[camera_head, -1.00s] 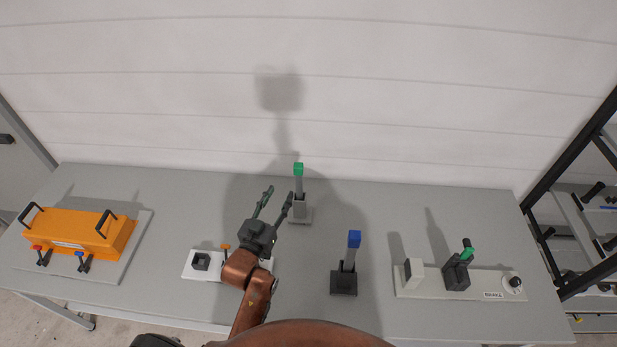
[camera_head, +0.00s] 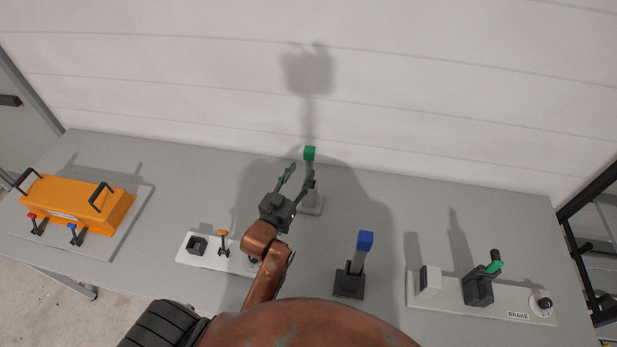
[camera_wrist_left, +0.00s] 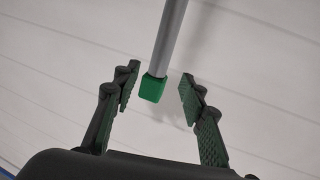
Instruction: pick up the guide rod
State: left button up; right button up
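Two upright rods in dark sockets could be the guide rod; I cannot tell which from a label. One is a grey rod with a green cap (camera_head: 309,153), standing at the back of the table in its base (camera_head: 311,206). The other has a blue cap (camera_head: 365,240) and stands nearer the front in a dark base (camera_head: 349,284). My left gripper (camera_head: 300,174) is open beside the green-capped rod and partly hides its shaft. In the left wrist view the green cap (camera_wrist_left: 152,88) shows between the open fingers (camera_wrist_left: 158,92), with gaps on both sides. My right gripper is not in view.
An orange box (camera_head: 75,206) with black handles is at the left of the grey table (camera_head: 160,170). A white plate (camera_head: 210,258) with an orange-topped lever lies front left. A brake panel (camera_head: 450,299) with a green-handled lever is at right. The wall stands close behind.

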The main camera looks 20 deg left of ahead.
aim_at(308, 163)
pick_arm(q)
jog(key=w+p, duration=0.1)
jog(key=w, duration=0.5)
jog(key=shift+w+d, duration=0.15)
jog(key=shift+c, duration=0.3)
grip_shut()
jog(key=shift+r, duration=0.1)
